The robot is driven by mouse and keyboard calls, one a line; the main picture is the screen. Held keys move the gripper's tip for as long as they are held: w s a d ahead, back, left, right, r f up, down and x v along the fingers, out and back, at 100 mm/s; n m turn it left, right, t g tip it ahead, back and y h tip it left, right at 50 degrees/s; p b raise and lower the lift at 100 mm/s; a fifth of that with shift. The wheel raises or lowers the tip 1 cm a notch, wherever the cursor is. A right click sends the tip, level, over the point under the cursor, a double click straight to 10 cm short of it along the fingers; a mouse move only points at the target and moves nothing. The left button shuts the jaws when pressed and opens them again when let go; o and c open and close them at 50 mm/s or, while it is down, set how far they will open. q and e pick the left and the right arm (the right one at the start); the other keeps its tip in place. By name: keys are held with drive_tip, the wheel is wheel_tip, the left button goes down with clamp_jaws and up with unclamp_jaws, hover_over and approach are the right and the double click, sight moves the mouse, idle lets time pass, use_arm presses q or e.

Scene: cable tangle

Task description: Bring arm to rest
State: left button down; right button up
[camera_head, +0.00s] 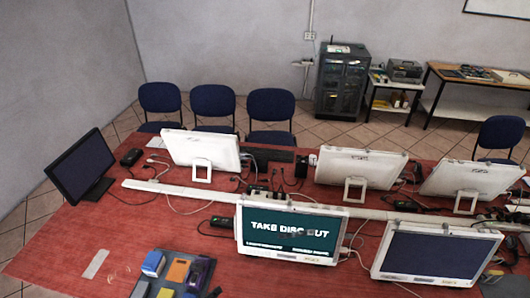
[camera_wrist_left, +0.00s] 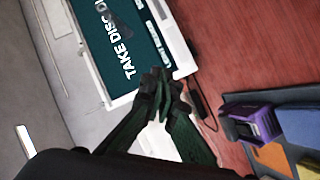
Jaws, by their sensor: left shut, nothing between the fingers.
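My left gripper (camera_wrist_left: 160,92) is shut and empty in the left wrist view, its dark fingertips together. In that view it appears in front of the lower edge of a white-framed monitor (camera_wrist_left: 110,18) reading "TAKE DISC OUT"; I cannot tell the gap between them. In the head view only a small dark part, seemingly the left gripper (camera_head: 214,292), shows at the bottom edge. My right gripper is not in view. The same monitor (camera_head: 290,232) stands at the front middle of the red table (camera_head: 150,225).
A grey tray (camera_head: 212,284) with blue, orange and purple items lies at the table's front. More monitors (camera_head: 200,148), a dark screen (camera_head: 80,165) and loose cables (camera_head: 180,205) crowd the table behind. The table's left front is mostly clear. Blue chairs (camera_head: 270,108) stand behind.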

use_arm(q)
drive_tip(key=s+a+f+m+g+y, duration=0.2)
drive_tip(key=s+a+g+y, duration=0.25)
drive_tip(key=s+a, duration=0.45)
drive_tip(key=s+a+f+m+g+y, duration=0.25)
drive_tip(key=s+a+y, duration=0.25)
drive_tip(key=s+a, duration=0.4)
wheel_tip(320, 180, down, 33)
drive_tip(key=s+d+g+b, duration=0.2)
drive_tip(key=s+b, duration=0.1)
drive_tip(key=s+f+g+b, duration=0.1)
drive_tip(key=s+f+b, duration=0.1)
drive_tip(key=s+f, duration=1.7)
drive_tip(key=shift+s+f+m+h+b, duration=0.15)
drive_tip(key=shift+f+m+h+b, duration=0.25)
drive_tip(key=shift+f, duration=0.25)
